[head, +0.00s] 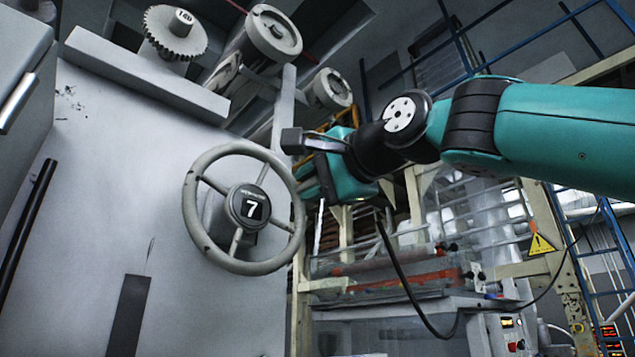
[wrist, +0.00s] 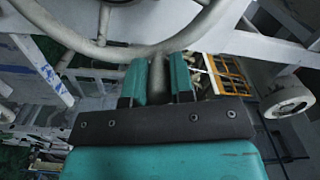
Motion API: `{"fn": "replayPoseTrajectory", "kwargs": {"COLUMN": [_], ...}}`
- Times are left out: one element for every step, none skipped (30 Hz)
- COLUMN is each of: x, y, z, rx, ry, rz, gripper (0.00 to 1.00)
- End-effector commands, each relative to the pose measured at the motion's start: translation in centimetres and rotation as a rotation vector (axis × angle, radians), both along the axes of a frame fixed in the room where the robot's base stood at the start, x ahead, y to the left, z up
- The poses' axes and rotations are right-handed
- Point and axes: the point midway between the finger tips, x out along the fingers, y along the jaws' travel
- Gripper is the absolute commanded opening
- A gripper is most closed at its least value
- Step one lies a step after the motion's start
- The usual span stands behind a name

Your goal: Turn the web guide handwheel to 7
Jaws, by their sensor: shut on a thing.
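In the wrist view, the two teal fingers of my gripper (wrist: 158,75) are shut on a grey, rod-like handle (wrist: 157,77) at the wheel's rim (wrist: 60,33). The far end of the handle is hidden between the fingers.
A toothed wheel marked 160 (head: 175,33) sits on a ledge above. Grey rollers (head: 273,32) are above and right of the handwheel. A machine frame with a yellow warning sign (head: 541,244) stands at right.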

Motion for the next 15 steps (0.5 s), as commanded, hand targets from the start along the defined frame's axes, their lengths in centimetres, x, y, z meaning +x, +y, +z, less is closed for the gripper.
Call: {"fn": "replayPoseTrajectory", "kwargs": {"x": [-0.05, -0.05, -0.04, -0.04, -0.03, -0.02, -0.02, -0.02, -0.02, -0.02, -0.02, -0.02, -0.02, -0.01, -0.01], "y": [0.12, 0.12, 0.12, 0.11, 0.09, 0.04, 0.04, 0.04, 0.04, 0.04, 0.04, 0.04, 0.04, 0.03, 0.02], "z": [-0.07, -0.07, -0.08, -0.08, -0.08, -0.09, -0.09, -0.10, -0.10, -0.10, -0.11, -0.11, -0.11, -0.10, -0.09], "rx": [0.000, 0.001, 0.001, 0.001, 0.001, 0.000, 0.000, 0.000, -0.001, -0.001, -0.001, -0.001, -0.001, -0.001, -0.001], "ry": [0.002, 0.002, 0.002, 0.002, 0.002, 0.002, 0.002, 0.002, 0.001, 0.002, 0.002, 0.002, 0.002, 0.001, 0.001], "rz": [0.004, 0.004, 0.004, 0.004, 0.004, 0.003, 0.003, 0.003, 0.003, 0.003, 0.003, 0.003, 0.003, 0.003, 0.003], "gripper": [0.00, 0.00, 0.00, 0.00, 0.00, 0.00, 0.00, 0.00, 0.00, 0.00, 0.24, 0.34, 0.41, 0.47, 0.47]}}
